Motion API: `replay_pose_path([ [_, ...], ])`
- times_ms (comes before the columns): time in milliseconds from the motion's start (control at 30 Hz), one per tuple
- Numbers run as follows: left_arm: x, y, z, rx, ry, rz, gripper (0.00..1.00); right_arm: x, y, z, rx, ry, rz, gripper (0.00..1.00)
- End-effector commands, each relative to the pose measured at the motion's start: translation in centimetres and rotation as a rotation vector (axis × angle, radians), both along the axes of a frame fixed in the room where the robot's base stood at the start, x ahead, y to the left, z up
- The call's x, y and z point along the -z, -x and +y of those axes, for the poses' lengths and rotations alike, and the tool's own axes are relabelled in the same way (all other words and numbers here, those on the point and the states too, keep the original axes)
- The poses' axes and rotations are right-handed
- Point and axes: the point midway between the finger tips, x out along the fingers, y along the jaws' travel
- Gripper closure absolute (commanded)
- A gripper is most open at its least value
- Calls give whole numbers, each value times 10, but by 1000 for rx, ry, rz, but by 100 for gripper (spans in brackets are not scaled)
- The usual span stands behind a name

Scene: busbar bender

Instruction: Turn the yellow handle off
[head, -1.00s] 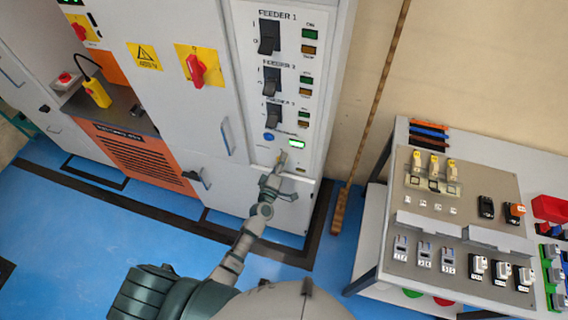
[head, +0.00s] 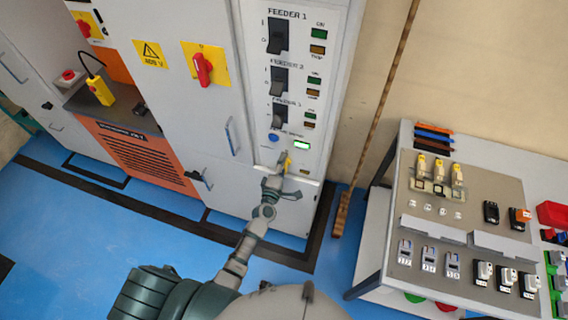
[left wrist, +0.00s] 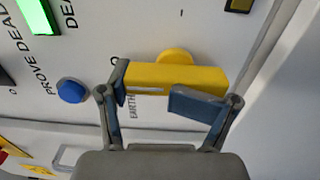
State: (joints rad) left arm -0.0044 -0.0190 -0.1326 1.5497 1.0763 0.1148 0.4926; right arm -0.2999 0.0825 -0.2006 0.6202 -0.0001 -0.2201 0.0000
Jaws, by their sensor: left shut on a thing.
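The yellow handle (head: 287,160) is on the lower part of the white feeder panel, below the green light. In the left wrist view the yellow handle (left wrist: 160,77) is a bar lying across the picture, with a round yellow hub at its upper edge. My left gripper (head: 282,172) is at the handle. An "EARTH" label is partly hidden beside the left finger. My right gripper is not in view.
A blue button (left wrist: 72,90) and a lit green indicator (left wrist: 38,15) are near the handle. Black feeder switches (head: 279,82) are above it. A red rotary switch (head: 204,68) is on the cabinet to the left. A workbench (head: 384,240) with components stands at right.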

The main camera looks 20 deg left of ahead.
Motion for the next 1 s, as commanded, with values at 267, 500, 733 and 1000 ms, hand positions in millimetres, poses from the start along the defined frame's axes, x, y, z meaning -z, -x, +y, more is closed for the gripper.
replay_pose_path([
  [267,21,7,-1,6,-1,39,10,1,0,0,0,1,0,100],
  [500,20,7,-2,5,-3,39,0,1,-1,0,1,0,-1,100],
  [733,21,11,-3,5,-4,39,0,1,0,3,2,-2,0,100],
  [1000,18,59,-2,5,-4,34,0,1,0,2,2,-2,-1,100],
])
